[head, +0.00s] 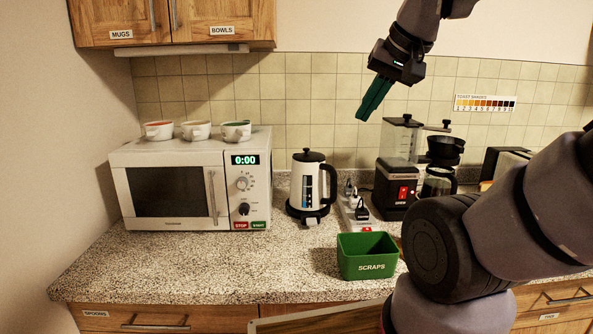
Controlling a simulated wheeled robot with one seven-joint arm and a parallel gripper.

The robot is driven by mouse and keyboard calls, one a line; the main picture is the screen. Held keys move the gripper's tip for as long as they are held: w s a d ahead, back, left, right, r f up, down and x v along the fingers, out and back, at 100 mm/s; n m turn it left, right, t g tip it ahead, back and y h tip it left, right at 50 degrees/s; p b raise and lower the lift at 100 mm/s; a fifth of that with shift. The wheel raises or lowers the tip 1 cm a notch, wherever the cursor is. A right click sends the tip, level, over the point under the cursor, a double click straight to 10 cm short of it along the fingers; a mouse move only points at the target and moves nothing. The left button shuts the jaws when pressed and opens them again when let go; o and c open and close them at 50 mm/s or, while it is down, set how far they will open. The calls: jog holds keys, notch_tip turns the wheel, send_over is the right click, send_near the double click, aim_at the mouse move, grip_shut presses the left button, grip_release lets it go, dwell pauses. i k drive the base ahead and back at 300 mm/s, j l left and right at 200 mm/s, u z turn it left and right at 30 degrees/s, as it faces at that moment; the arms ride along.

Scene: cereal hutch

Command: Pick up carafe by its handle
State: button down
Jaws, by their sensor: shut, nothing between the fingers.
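The carafe (436,184) looks like the dark glass vessel below the black coffee cone, on the counter right of the coffee grinder. My arm hides its lower part, and I cannot make out its handle. My gripper (364,117) is shut and empty, with its green fingers pointing down and left. It hangs in the air in front of the tiled wall, above and left of the carafe, and touches nothing.
A grinder (397,180), a white kettle (311,184), a power strip with plugs (359,211) and a green scraps bin (367,264) crowd the counter. A microwave (190,180) bearing several cups stands left. A toaster (506,160) is right. The front left counter (190,265) is clear.

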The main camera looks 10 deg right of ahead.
aim_at(439, 180)
jog(key=l+u, duration=0.1)
jog(key=l, duration=0.35)
jog(key=k+l+u, duration=0.15)
jog(key=l, duration=0.25)
jog(key=k+l+u, duration=0.1)
jog(key=l, duration=0.35)
jog(key=k+l+u, duration=0.15)
jog(key=l, duration=0.25)
jog(key=k+l+u, duration=0.1)
jog(key=l, duration=0.3)
jog(key=k+l+u, duration=0.15)
jog(key=l, duration=0.25)
jog(key=k+l+u, duration=0.1)
jog(key=l, duration=0.25)
jog(key=k, duration=0.1)
